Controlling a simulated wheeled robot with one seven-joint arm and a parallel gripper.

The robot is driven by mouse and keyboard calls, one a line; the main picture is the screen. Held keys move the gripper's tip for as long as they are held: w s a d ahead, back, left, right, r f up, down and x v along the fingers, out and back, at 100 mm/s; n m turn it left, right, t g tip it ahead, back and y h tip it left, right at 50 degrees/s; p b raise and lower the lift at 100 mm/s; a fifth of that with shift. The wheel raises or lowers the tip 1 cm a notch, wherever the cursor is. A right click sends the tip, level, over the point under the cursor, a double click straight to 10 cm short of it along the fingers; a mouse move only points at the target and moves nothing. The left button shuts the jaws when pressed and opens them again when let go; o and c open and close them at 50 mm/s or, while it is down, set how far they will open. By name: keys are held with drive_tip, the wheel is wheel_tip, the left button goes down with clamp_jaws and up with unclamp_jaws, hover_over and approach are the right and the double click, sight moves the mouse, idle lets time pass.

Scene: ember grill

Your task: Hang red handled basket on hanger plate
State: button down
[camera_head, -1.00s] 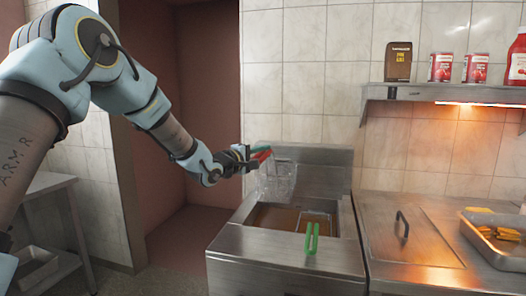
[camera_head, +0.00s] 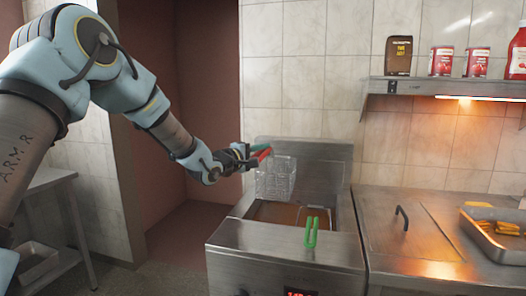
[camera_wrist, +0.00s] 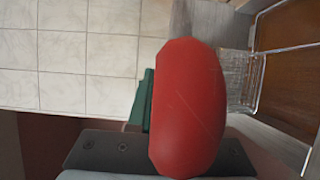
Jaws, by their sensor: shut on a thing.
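The red handled basket (camera_head: 275,178) is a wire mesh basket held in the air above the left part of the fryer. Its red handle (camera_head: 262,154) is in my gripper (camera_head: 245,157), which is shut on it. In the wrist view the red handle (camera_wrist: 188,108) fills the middle, with the basket's wire mesh (camera_wrist: 240,75) to its right. The steel back panel of the fryer (camera_head: 320,160), possibly the hanger plate, rises behind the basket. The basket appears apart from it, though the exact gap is hard to tell.
A second basket with a green handle (camera_head: 311,234) sits in the fryer's right side. The oil well (camera_head: 265,212) is below. A steel counter (camera_head: 385,225) with a lid handle and a tray of fries (camera_head: 495,240) is at right. A shelf (camera_head: 450,88) holds cans and bottles.

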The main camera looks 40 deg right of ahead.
drive_tip(key=shift+f, duration=0.3)
drive_tip(key=c, duration=0.8)
unclamp_jaws()
drive_tip(key=shift+o, duration=0.2)
drive_tip(key=shift+f, duration=0.1)
drive_tip(key=shift+a, duration=0.15)
drive_tip(key=s+a+b, duration=0.1)
drive_tip(key=a+b, duration=0.2)
drive_tip(key=a, duration=0.7)
drive_tip(key=shift+s+a+b, duration=0.2)
drive_tip(key=shift+s+b, duration=0.1)
drive_tip(key=shift+b, duration=0.05)
